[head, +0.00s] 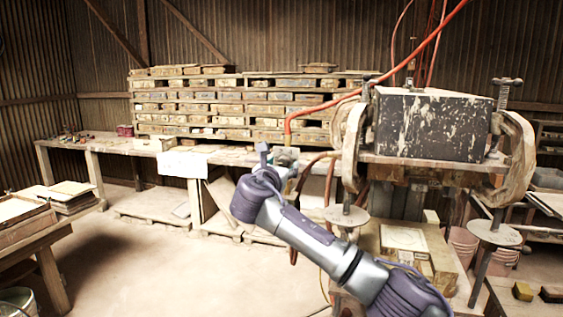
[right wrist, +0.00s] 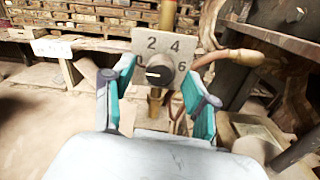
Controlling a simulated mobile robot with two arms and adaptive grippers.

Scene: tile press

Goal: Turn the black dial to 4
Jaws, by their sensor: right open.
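The black dial (right wrist: 159,71) shows in the right wrist view, on a grey plate (right wrist: 148,44) marked 0, 2, 4 and 6. Its white mark points left, toward the 0, which is partly covered by a finger. My right gripper (right wrist: 160,80) is open, with one teal finger on each side of the dial. I cannot tell whether either finger touches it. In the head view my right gripper (head: 284,160) is small at the end of my arm, and I cannot make out the dial there. My left gripper is not in view.
The press with its dark, paint-spattered block (head: 432,124) stands to the right of my right gripper. An orange hose (head: 345,95) runs down near the gripper. A long workbench (head: 120,147) and stacked wooden moulds (head: 240,105) stand behind. Open floor lies at the left.

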